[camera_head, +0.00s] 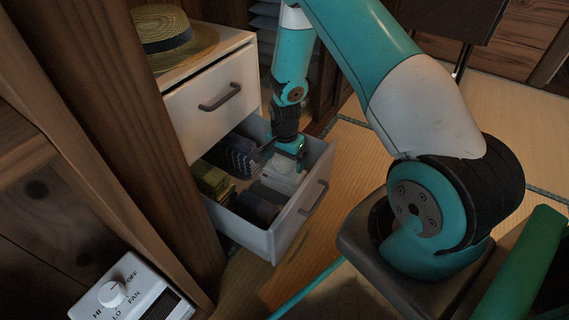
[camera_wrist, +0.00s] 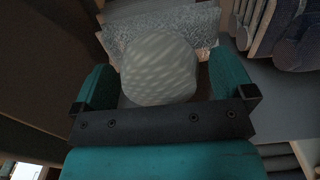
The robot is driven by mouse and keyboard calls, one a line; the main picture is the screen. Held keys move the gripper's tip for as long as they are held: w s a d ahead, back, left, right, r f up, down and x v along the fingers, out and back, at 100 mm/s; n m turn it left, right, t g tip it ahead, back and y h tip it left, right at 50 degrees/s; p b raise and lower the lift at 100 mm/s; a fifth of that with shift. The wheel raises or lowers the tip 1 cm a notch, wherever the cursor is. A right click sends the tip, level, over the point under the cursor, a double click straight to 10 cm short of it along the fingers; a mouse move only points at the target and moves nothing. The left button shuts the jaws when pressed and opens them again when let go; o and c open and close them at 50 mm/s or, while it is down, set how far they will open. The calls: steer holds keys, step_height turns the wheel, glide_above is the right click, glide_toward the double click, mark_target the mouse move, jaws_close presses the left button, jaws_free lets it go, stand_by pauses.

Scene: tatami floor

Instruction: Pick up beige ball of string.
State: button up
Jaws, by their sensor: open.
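The beige ball of string (camera_wrist: 159,69) shows in the wrist view as a pale, round, wound ball. It sits between the two teal fingers of my gripper (camera_wrist: 162,80), one finger on each side. The gripper is open, and small gaps seem to show beside the ball; whether a finger touches it I cannot tell. In the head view my gripper (camera_head: 288,152) reaches down into the open lower drawer (camera_head: 285,236) of a white cabinet.
Folded dark cloths (camera_head: 236,157) and green ones (camera_head: 213,181) lie in the drawer, close to my gripper. The upper drawer (camera_head: 200,118) is shut above it. A straw hat (camera_head: 180,45) rests on top. A wooden post (camera_head: 150,140) stands left.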

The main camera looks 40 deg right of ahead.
steer(key=c, duration=1)
